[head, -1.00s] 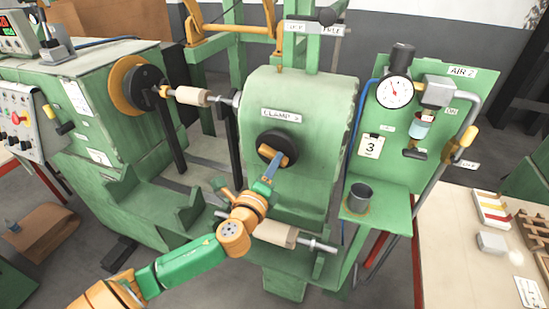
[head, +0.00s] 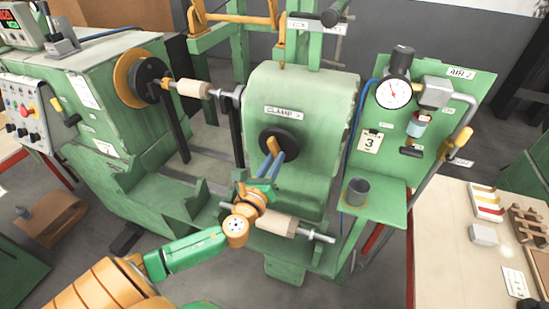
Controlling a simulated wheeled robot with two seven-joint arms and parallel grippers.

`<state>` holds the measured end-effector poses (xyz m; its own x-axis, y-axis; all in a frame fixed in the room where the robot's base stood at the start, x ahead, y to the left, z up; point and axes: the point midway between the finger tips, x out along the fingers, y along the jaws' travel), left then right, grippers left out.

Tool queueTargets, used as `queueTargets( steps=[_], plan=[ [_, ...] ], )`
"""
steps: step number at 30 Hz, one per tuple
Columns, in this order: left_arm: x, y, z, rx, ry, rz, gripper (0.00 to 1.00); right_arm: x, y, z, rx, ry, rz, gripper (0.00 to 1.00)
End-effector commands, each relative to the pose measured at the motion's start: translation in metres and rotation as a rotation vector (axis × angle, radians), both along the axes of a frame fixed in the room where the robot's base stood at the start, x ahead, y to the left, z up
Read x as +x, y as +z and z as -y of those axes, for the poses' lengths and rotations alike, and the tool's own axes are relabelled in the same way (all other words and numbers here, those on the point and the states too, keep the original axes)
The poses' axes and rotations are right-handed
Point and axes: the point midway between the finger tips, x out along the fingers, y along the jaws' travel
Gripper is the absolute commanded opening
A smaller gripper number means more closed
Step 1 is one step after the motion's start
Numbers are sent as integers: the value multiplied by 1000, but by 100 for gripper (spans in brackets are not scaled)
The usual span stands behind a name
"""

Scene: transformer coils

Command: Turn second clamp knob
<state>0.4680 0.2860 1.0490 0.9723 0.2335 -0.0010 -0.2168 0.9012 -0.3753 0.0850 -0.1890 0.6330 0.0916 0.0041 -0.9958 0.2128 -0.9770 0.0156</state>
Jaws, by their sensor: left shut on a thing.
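The second clamp is a rounded green housing (head: 310,95) with a label (head: 284,113) that seems to read CLAMP 2. Its knob is a black disc (head: 293,138) on the front face with an orange grip bar (head: 272,145), now close to upright. My left gripper (head: 275,156) reaches up from below with blue fingers, one on each side of the bar, and is shut on the knob. The fingers hide the lower part of the bar. My right gripper is out of view.
Another wooden roll (head: 193,88) sits on a spindle at upper left. A green panel with a gauge (head: 394,92) and a dark cup (head: 357,191) stands to the right. A table with trays (head: 487,206) is far right.

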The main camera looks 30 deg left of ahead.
Motion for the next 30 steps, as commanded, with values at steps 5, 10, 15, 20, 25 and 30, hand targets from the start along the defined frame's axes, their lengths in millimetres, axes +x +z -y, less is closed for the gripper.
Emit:
queueTargets(
  steps=[5,10,15,20,25,30],
  plan=[
    [0,2,-1,40,1,-6,0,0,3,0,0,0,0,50],
    [0,1,-1,52,1,-9,0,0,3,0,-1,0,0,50],
    [0,1,-1,55,2,-8,0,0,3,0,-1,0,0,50],
    [0,2,-1,54,2,-8,0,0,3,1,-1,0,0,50],
    [0,1,-1,52,1,-9,52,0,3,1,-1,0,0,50],
    [0,1,-1,51,1,-10,52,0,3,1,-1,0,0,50]
  ],
)
